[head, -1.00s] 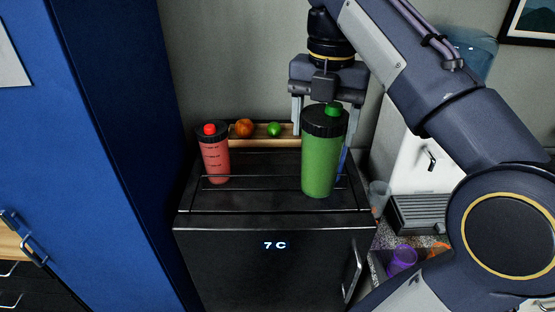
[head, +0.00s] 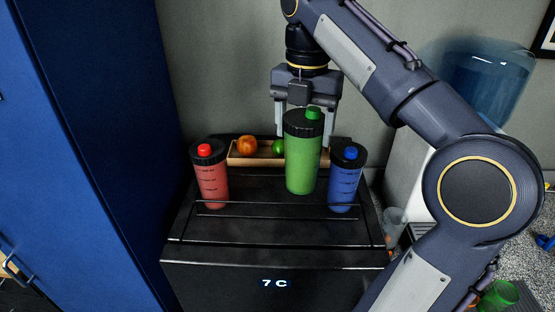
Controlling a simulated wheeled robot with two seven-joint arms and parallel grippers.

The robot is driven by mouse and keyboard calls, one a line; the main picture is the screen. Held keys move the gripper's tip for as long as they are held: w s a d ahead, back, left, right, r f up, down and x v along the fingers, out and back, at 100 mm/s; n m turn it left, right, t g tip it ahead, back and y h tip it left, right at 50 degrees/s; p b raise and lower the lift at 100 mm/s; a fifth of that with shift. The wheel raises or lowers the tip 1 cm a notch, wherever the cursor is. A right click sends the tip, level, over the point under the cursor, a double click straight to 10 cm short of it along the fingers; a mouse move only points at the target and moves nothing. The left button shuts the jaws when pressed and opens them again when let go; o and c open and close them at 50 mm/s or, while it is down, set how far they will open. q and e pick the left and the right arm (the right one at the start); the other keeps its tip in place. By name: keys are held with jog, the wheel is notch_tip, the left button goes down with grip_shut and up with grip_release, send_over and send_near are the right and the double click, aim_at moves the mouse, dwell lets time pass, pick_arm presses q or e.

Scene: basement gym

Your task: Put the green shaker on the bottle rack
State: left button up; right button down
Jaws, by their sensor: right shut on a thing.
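The green shaker (head: 303,160), with a black lid and green cap, hangs upright from my right gripper (head: 305,112). That gripper points down and is shut on it near the lid; the shaker hides part of the fingers. The bottle rack (head: 265,211) is a low black frame with thin rails on top of the black fridge. A red shaker (head: 212,183) stands at its left and a blue shaker (head: 344,185) at its right. The green shaker is between them in the picture, its base seemingly just above the rack. My left gripper is out of view.
A wooden tray (head: 240,160) with an orange (head: 247,146) and a green fruit (head: 278,147) lies behind the shakers. A blue locker (head: 105,130) stands left. A water cooler (head: 485,85) is at right, partly behind my right arm.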

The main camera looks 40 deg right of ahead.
jog(key=w+f+p, duration=0.1)
jog(key=w+f, duration=0.5)
jog(key=f, duration=0.3)
jog(key=shift+w+a+f, duration=0.3)
jog(key=shift+a, duration=0.15)
jog(key=shift+f, duration=0.15)
jog(key=shift+c, duration=1.1)
grip_release()
notch_tip(320, 180, up, 8)
jog(key=shift+f, duration=0.15)
